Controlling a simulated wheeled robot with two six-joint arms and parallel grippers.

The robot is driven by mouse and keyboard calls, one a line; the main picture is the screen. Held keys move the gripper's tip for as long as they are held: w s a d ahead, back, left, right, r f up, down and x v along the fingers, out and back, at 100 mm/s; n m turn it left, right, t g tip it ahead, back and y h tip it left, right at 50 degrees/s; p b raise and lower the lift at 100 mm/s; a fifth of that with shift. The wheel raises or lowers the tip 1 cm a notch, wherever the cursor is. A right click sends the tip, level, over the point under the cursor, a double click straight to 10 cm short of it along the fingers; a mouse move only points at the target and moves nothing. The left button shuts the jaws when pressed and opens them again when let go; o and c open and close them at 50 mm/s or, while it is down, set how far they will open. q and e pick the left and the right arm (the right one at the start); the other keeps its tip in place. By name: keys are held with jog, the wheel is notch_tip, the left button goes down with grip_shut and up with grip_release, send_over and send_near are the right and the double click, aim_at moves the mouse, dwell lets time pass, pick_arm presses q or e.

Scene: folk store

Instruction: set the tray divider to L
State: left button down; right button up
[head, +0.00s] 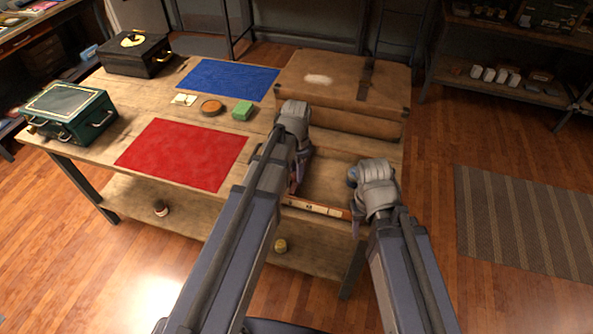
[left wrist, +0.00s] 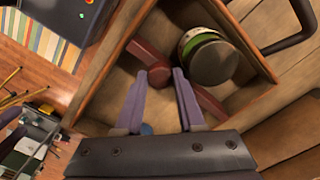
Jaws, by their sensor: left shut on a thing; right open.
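The wooden tray (head: 325,181) is at the right front of the table, in front of the brown chest. In the left wrist view its wooden rim (left wrist: 97,75) surrounds a red-brown divider (left wrist: 208,103) with a round knob (left wrist: 158,75). My left gripper (left wrist: 163,80) is shut on the divider at this knob; in the head view this gripper (head: 296,184) is at the tray's left side. Its arm hides part of the tray. My right gripper (head: 355,227) is open and empty at the tray's right front corner. Letters on the pale front strip (head: 318,207) are too small to read.
A green-banded round tin (left wrist: 207,58) lies in the tray beside the divider. The brown chest (head: 335,85) stands behind the tray.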

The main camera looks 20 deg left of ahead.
dwell(0.4)
pick_arm(q)
jog(key=d, duration=1.2)
jog(key=shift+s+d, duration=0.2)
jog(key=c, duration=0.8)
grip_release()
jog(key=shift+o, duration=0.2)
notch_tip(320, 180, up, 8)
jog(key=p, duration=0.7)
jog(key=shift+p, duration=0.4)
jog(key=shift+f, duration=0.15)
